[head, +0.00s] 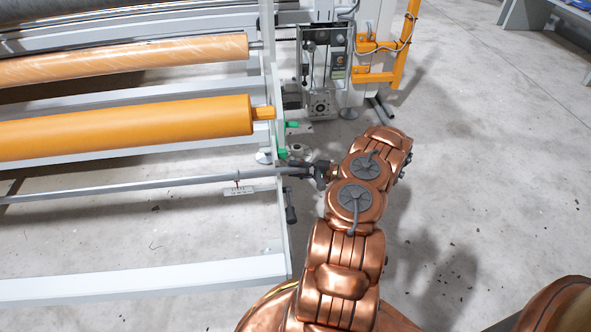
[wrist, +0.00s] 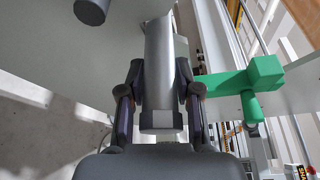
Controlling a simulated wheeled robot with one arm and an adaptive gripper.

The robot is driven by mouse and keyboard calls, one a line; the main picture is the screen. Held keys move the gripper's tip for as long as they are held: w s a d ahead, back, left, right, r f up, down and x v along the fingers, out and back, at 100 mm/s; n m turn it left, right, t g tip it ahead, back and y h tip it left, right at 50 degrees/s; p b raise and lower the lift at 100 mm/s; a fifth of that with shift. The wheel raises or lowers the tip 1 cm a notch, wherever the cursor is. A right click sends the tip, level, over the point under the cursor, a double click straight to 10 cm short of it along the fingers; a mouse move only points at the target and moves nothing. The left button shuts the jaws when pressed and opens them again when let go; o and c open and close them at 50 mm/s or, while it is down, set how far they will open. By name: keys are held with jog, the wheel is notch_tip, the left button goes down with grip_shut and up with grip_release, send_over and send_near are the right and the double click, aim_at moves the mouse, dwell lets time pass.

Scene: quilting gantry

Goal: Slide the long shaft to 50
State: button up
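The long shaft (head: 150,187) is a thin grey rod that runs across the lower left of the head view and through the frame's side plate. A small pale scale plate (head: 240,190) sits by it with a red pointer; its marks are too small to read. My gripper (head: 318,171) is at the shaft's right end, just outside the side plate. In the wrist view, the grey shaft end (wrist: 160,50) lies between the two dark fingers of my gripper (wrist: 160,82), which appear closed against its sides.
A green handle (wrist: 262,75) stands close right of my gripper in the wrist view. An orange roller (head: 130,128) and a wood-coloured roller (head: 120,63) lie behind the shaft. A control unit (head: 322,70) stands at the back. The floor (head: 480,170) to the right is open.

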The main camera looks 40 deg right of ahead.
grip_shut()
dwell(0.3)
jog(key=shift+s+d, duration=0.6)
jog(key=shift+d, duration=0.25)
jog(key=o, duration=0.5)
grip_release()
jog(key=v, duration=1.2)
jog(key=shift+a+f, duration=0.1)
jog(key=shift+a, duration=0.05)
